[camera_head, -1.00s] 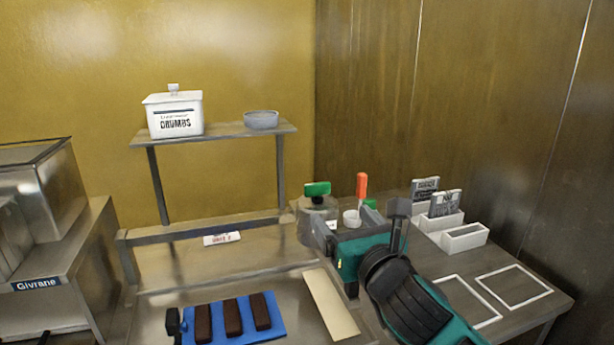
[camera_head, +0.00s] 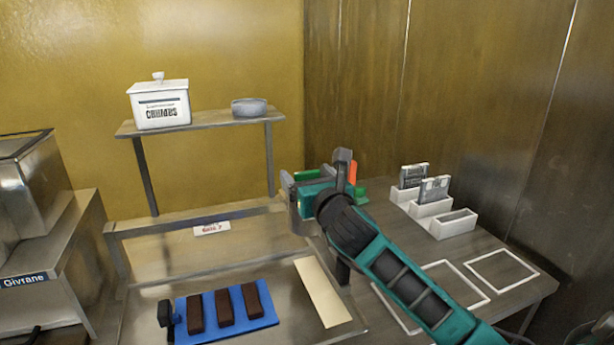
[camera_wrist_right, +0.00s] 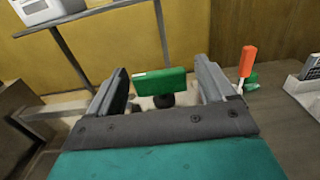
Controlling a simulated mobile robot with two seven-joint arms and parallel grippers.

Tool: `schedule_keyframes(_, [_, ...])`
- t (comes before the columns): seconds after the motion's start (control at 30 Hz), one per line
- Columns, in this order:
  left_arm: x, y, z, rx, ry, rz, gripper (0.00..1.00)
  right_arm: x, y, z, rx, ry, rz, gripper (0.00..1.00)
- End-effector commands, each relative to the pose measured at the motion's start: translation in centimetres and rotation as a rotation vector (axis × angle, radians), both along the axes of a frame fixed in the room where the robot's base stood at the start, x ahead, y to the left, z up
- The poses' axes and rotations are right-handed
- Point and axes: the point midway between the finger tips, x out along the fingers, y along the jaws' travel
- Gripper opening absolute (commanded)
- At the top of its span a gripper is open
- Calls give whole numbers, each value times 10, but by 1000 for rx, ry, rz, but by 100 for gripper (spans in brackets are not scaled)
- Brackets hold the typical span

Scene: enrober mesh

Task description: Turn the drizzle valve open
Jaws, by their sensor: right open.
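The drizzle valve shows as a green bar handle (camera_wrist_right: 160,82) on a dark round stem in the right wrist view. In the head view only a bit of the green handle (camera_head: 306,174) shows behind my right gripper. My right gripper (camera_head: 312,180) is open at the valve. In the right wrist view its two grey fingers (camera_wrist_right: 161,72) stand on either side of the green handle, with a gap visible on each side. The pot under the valve is mostly hidden by the gripper. My left gripper is not in view.
An orange-handled tool (camera_wrist_right: 246,62) stands close right of the right finger. A blue mat (camera_head: 265,337) holds three dark bars. White card holders (camera_head: 453,224) stand on the right table.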

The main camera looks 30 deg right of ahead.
Motion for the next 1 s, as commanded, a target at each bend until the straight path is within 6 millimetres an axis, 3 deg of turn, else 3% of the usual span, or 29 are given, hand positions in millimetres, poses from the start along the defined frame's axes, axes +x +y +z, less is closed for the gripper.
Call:
schedule_keyframes(0.37, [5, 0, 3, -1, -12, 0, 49, 5, -1, 0, 0, 0, 1, 83])
schedule_keyframes(0.9, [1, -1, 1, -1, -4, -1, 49, 4, -1, 0, 0, 0, 1, 32])
schedule_keyframes(1.0, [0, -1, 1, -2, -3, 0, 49, 4, -1, 0, 1, 0, -1, 32])
